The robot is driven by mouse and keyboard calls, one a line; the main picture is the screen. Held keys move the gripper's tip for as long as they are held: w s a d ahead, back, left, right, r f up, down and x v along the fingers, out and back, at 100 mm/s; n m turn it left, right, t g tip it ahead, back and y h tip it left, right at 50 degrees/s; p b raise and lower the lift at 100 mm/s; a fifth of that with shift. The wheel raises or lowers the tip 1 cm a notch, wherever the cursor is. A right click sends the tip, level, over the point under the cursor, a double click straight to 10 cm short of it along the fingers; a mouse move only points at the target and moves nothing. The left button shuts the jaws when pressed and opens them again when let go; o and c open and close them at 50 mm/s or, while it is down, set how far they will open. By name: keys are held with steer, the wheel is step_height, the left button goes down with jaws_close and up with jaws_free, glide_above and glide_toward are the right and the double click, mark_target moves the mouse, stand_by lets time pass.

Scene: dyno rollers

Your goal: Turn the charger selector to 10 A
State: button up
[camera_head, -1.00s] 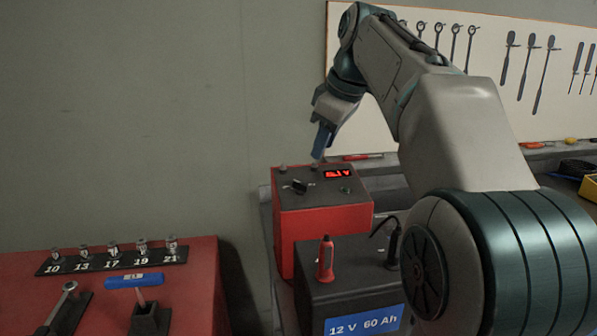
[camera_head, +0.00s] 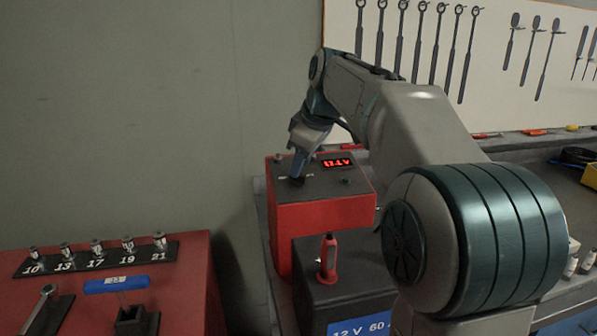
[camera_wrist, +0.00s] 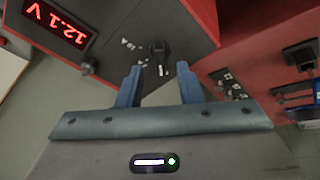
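The charger is a red box (camera_head: 322,218) with a dark top panel, standing on the bench behind the battery. Its black selector knob (camera_wrist: 159,53) shows in the wrist view between the tips of my gripper's two blue fingers (camera_wrist: 159,70). A gap shows on each side of the knob, so my gripper is open. White marks (camera_wrist: 128,43) beside the knob are too small to read, so I cannot tell its setting. In the head view my gripper (camera_head: 298,174) is low at the panel and partly hides the knob. The charger's red display (camera_wrist: 61,22) reads 12.1 V.
A dark battery (camera_head: 312,287) with a red clamp (camera_head: 328,258) stands in front of the charger. A red cabinet (camera_head: 185,262) at left carries a socket rail (camera_head: 78,260) and a blue-handled tool (camera_head: 117,284). A tool board (camera_head: 475,110) hangs behind.

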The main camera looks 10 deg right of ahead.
steer(key=shift+x, duration=1.3)
jaws_close()
